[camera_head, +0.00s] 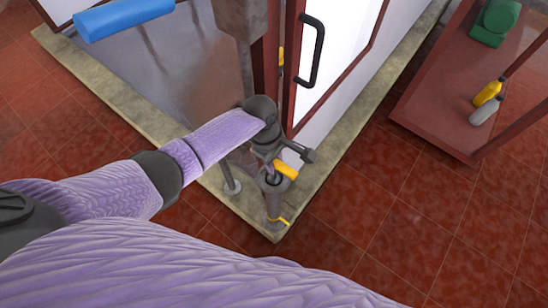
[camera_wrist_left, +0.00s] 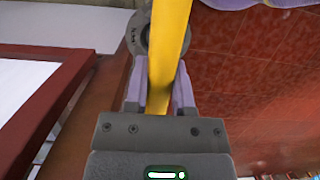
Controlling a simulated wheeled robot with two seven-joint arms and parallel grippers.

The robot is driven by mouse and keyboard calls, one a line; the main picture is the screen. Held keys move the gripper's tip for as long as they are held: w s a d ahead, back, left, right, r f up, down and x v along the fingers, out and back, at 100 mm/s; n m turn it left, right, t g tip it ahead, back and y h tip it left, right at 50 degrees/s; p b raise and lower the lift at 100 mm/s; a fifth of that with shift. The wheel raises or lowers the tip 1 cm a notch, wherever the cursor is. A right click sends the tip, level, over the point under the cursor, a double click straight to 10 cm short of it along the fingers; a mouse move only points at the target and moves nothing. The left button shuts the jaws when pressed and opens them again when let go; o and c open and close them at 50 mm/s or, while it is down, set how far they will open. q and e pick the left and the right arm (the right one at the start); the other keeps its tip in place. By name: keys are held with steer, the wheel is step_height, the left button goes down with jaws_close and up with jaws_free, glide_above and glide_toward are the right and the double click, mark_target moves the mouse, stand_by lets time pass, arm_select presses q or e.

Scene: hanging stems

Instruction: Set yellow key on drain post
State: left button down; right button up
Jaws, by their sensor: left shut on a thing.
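My left gripper (camera_head: 278,160) is shut on the yellow key (camera_head: 286,170). In the left wrist view the key (camera_wrist_left: 168,45) is a long yellow bar between the two fingers of the gripper (camera_wrist_left: 158,92). The grey drain post (camera_head: 274,198) stands at the near corner of the stone curb, with a yellow band low on it. The key is at the post's upper end in the head view. In the wrist view a dark round ring (camera_wrist_left: 141,32) lies behind the key. I cannot tell whether key and post touch. My right gripper is out of view.
A door with a black handle (camera_head: 313,50) stands just behind the gripper. The stone curb (camera_head: 105,100) edges a wet basin floor. A red shelf (camera_head: 440,108) at right holds yellow and grey bottles. The tiled floor (camera_head: 390,215) at right is clear.

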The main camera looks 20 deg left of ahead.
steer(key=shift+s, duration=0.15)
arm_select(q)
steer(key=shift+f, duration=0.55)
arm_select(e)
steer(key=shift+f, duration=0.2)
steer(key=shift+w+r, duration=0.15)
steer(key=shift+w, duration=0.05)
arm_select(q)
steer(key=shift+f, duration=0.1)
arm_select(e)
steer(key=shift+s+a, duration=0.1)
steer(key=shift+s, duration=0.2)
